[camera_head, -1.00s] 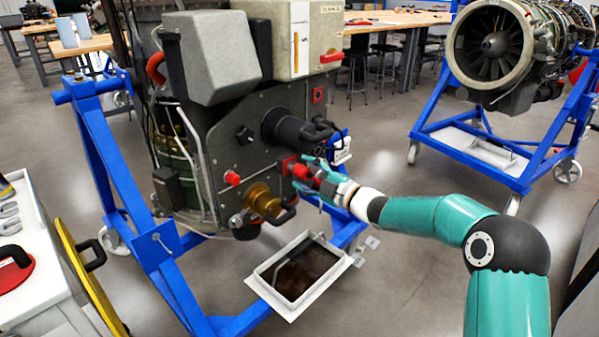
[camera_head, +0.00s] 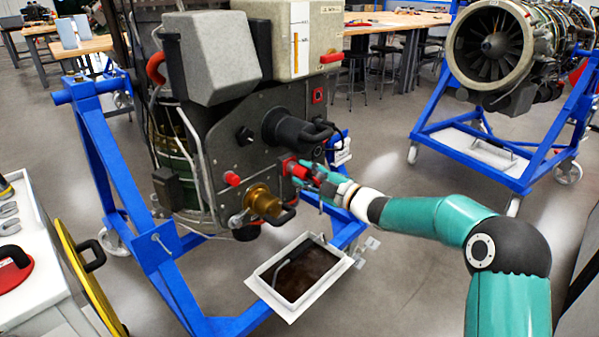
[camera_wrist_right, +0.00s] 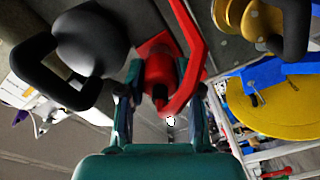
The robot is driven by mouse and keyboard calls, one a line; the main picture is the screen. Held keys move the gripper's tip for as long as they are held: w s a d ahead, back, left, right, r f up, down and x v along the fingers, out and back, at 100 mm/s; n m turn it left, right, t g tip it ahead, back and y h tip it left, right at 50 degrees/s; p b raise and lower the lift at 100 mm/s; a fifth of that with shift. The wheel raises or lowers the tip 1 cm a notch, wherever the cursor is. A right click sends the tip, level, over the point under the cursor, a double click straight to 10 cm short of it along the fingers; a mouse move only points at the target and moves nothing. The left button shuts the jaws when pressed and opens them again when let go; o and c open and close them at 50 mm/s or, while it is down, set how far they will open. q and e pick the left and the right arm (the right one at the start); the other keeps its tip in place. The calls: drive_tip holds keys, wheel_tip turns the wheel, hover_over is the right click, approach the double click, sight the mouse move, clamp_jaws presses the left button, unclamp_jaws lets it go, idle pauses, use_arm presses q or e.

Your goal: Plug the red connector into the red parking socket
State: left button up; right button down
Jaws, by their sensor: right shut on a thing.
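My right gripper (camera_head: 312,174) is shut on the red connector (camera_head: 299,170) at the right side of the grey engine panel. In the right wrist view the red connector (camera_wrist_right: 160,72) sits between the two fingers of my right gripper (camera_wrist_right: 159,80), with its red curved handle (camera_wrist_right: 194,45) reaching up and to the right. A square red socket plate (camera_head: 288,163) lies directly behind the connector's front. The connector lines up with it and appears to meet it; how deep it sits is hidden. Another square red socket (camera_head: 318,96) is higher on the panel. My left gripper is out of view.
A black connector with a handle (camera_head: 290,130) juts out just above, and a brass one (camera_head: 262,201) with a black handle is at lower left.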

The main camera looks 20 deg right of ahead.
sight(308, 175)
drive_tip(key=shift+s+d, duration=0.1)
drive_tip(key=shift+s, duration=0.05)
drive_tip(key=shift+s+d, duration=0.15)
drive_tip(key=shift+s, duration=0.15)
drive_tip(key=shift+s, duration=0.1)
idle(0.4)
drive_tip(key=shift+b+v, duration=0.7)
drive_tip(key=shift+v, duration=0.8)
drive_tip(key=shift+s+d+b, duration=0.3)
drive_tip(key=shift+s+d, duration=0.05)
drive_tip(key=shift+s, duration=0.25)
drive_tip(key=v, duration=0.2)
drive_tip(key=shift+s+d+b, duration=0.15)
drive_tip(key=shift+s+b, duration=0.15)
